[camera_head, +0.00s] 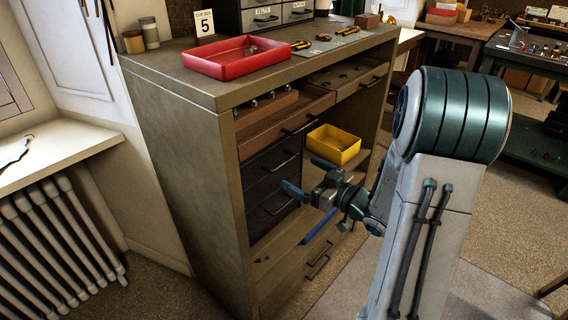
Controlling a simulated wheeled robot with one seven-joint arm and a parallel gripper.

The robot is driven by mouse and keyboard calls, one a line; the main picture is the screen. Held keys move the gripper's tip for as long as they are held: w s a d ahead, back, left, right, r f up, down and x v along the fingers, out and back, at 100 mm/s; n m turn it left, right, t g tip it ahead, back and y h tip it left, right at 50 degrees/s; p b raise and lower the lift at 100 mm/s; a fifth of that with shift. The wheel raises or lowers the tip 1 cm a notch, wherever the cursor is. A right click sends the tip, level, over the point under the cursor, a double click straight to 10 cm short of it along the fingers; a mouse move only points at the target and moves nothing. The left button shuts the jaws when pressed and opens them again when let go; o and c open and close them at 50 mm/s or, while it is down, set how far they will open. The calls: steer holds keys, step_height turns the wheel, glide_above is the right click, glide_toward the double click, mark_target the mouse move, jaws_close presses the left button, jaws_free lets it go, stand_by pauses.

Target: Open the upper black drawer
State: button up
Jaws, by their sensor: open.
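The upper black drawer (262,168) is in the left part of the brown-grey cabinet, with a dark bar handle (286,161). Its front looks flush with the drawer below, so it appears closed. The lower black drawer (264,202) sits directly under it, with its own handle. My gripper (307,177) is in front of the cabinet, just right of the black drawers, with its fingers pointing left toward them. The blue fingers are spread apart with nothing between them. The upper handle appears up and left of the fingers; I see no contact, though the exact gap is unclear.
A brown drawer (290,119) above sticks out, with small items inside. A yellow bin (334,144) stands on the shelf behind my gripper. A blue object (319,226) lies on a lower shelf. A red tray (236,57) sits on the cabinet top. Floor at right is open.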

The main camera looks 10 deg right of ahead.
mark_target(284, 162)
steer(key=x, duration=0.7)
steer(key=shift+w+a, duration=0.15)
